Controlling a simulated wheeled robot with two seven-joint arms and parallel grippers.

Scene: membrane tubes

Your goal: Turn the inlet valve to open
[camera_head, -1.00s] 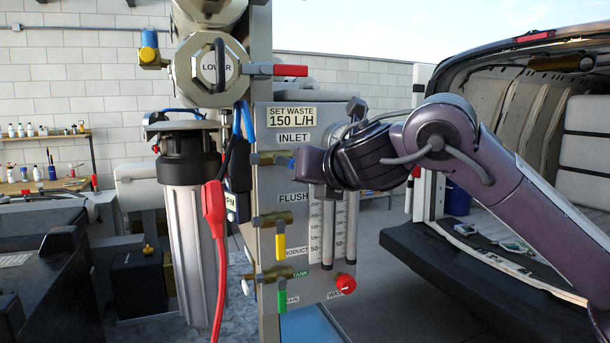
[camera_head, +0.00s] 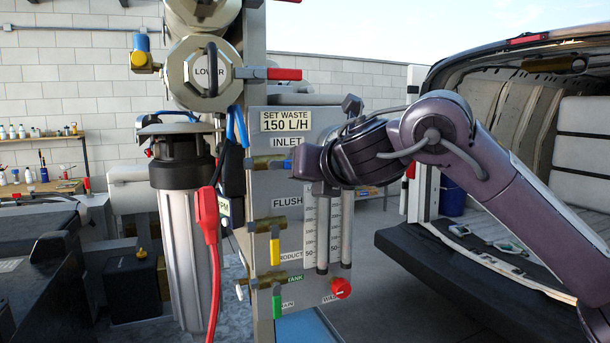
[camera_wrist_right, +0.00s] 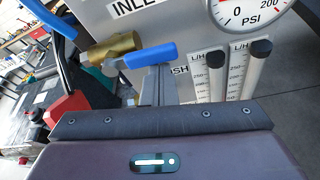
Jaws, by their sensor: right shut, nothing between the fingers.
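The inlet valve has a brass body (camera_head: 260,163) on the panel's left edge, below the INLET label. Its blue handle (camera_head: 283,164) points right, roughly level, in line with the body. My right gripper (camera_head: 299,164) is at the handle's outer end and partly covers it in the head view. In the right wrist view the blue handle (camera_wrist_right: 145,56) extends right from the brass body (camera_wrist_right: 113,48). My shut, empty fingers (camera_wrist_right: 158,84) are just below the handle; I cannot tell whether they touch it. My left gripper is not in view.
Below are the yellow flush handle (camera_head: 275,250) and a green handle (camera_head: 277,303). A red lever (camera_head: 284,74) is above. Flow tubes (camera_head: 323,235) stand just right of the valve.

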